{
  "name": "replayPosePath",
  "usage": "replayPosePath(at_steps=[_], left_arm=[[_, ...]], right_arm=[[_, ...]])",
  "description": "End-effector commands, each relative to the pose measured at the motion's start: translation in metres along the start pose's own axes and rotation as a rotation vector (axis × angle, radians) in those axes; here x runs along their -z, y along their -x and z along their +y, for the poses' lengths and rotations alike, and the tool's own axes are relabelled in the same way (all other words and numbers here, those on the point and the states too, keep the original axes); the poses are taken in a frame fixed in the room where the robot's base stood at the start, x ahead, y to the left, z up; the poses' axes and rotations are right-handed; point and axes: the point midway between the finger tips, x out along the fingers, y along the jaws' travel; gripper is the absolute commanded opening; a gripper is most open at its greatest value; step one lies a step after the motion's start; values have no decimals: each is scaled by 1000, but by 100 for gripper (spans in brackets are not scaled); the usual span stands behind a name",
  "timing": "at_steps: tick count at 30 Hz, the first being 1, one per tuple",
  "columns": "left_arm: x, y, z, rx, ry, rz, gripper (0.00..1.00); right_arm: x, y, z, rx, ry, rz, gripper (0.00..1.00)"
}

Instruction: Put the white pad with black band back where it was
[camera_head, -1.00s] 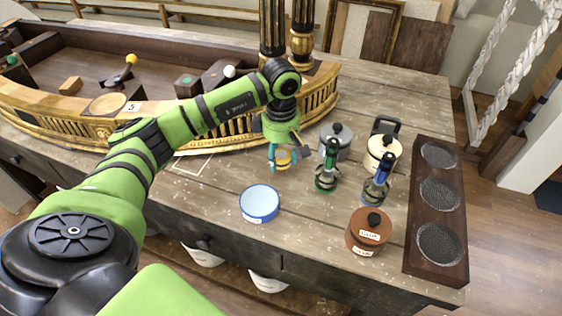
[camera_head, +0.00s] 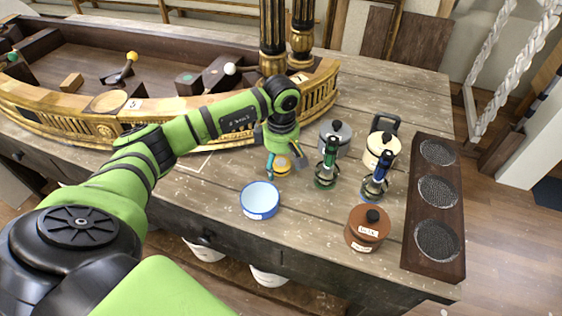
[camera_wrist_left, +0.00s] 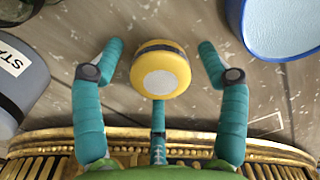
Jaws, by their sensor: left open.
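A small round yellow piece (camera_head: 282,167) with a dark band is between the fingers of my left gripper (camera_head: 282,160). In the left wrist view it shows a pale whitish disc on its yellow face (camera_wrist_left: 160,72) and a dark band behind. I see no other pad with a black band that is clearly white. The left gripper's teal fingers (camera_wrist_left: 157,70) are spread, with gaps on both sides of the piece. A third finger below may touch it; I cannot tell. Whether the piece rests on the table is unclear. My right gripper is not in view.
A blue-rimmed white bowl (camera_head: 260,200) stands in front. Green (camera_head: 327,168) and blue (camera_head: 376,180) handled tools, a grey pot (camera_head: 335,138), a cream pot (camera_head: 381,152) and a brown pot (camera_head: 367,228) stand right. A dark rack (camera_head: 434,264) lies beyond. Gilt railing (camera_head: 160,130) borders the left.

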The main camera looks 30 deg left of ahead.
Motion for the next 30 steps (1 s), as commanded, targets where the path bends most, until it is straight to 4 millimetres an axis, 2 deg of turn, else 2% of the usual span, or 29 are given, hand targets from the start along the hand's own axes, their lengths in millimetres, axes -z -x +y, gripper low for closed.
replayPosePath(at_steps=[5, 8, 18, 21, 25, 30], left_arm=[[0, 6, 0, 0, 0, -1, 74], [0, 16, 2, -6, -1, -1, 74], [0, 88, 2, -7, 0, -1, 74], [0, 105, 1, -4, -1, 0, 74], [0, 118, 0, -2, 0, -1, 74], [0, 124, 0, 0, 0, 0, 74]], right_arm=[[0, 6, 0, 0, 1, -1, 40], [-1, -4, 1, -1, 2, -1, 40], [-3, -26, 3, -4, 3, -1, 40], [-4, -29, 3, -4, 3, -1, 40], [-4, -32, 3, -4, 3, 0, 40], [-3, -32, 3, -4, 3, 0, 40]])
